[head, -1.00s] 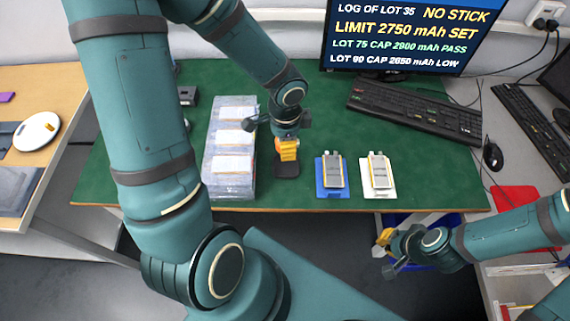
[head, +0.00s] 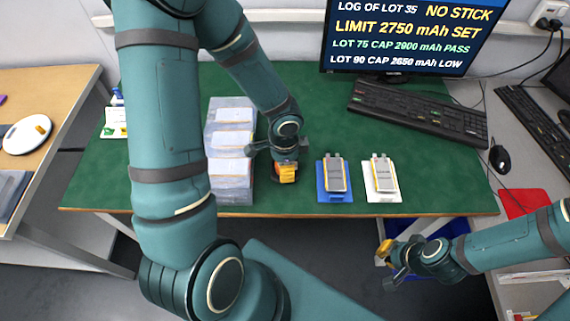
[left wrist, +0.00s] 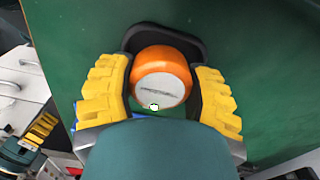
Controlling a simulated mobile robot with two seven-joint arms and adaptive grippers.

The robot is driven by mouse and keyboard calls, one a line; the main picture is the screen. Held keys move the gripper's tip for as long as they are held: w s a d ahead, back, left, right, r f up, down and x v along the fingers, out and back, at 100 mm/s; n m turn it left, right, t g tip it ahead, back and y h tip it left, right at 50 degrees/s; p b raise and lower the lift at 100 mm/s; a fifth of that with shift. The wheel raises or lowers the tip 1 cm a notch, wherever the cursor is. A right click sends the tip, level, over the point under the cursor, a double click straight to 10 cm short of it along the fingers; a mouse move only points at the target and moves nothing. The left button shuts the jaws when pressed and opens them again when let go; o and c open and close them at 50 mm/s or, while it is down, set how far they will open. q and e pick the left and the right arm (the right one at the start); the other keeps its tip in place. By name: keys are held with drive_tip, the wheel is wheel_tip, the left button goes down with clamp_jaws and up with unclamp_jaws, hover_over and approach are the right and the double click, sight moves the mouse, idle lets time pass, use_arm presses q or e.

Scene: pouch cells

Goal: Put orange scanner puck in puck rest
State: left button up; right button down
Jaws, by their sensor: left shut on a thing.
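The orange scanner puck (left wrist: 160,66) has a pale top with a dark streak and sits between the yellow fingers of my left gripper (left wrist: 160,92). That gripper is shut on the puck. The dark puck rest (left wrist: 186,38) shows beyond and around the puck's far side in the left wrist view. In the head view my left gripper (head: 286,173) is low over the rest, and its fingers hide the puck. I cannot tell whether the puck touches the rest. My right gripper (head: 385,253) hangs in front of the table at the right; its finger gap is unclear.
A clear stacked tray of pouch cells (head: 231,191) stands just left of my left gripper. A blue plate (head: 334,196) and a white plate (head: 383,195), each with a cell, lie to its right. A keyboard (head: 417,112) and monitor (head: 405,40) are behind.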

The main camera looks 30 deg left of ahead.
use_arm(q)
drive_tip(key=shift+s+d+f+b, duration=0.1)
drive_tip(key=shift+s+f+b, duration=0.15)
drive_tip(key=shift+f+b, duration=0.4)
drive_tip(key=o, duration=1.2)
drive_tip(key=shift+o, duration=0.2)
drive_tip(key=shift+f, duration=0.1)
drive_tip(key=shift+r+p, duration=0.45)
drive_tip(key=shift+p, duration=0.05)
drive_tip(key=r+p, duration=0.1)
drive_tip(key=r, duration=0.2)
drive_tip(key=r+p, duration=0.2)
drive_tip(key=r, duration=0.2)
drive_tip(key=r+p, duration=0.2)
drive_tip(key=r, duration=0.2)
drive_tip(key=shift+w, duration=0.25)
drive_tip(key=shift+r, duration=0.8)
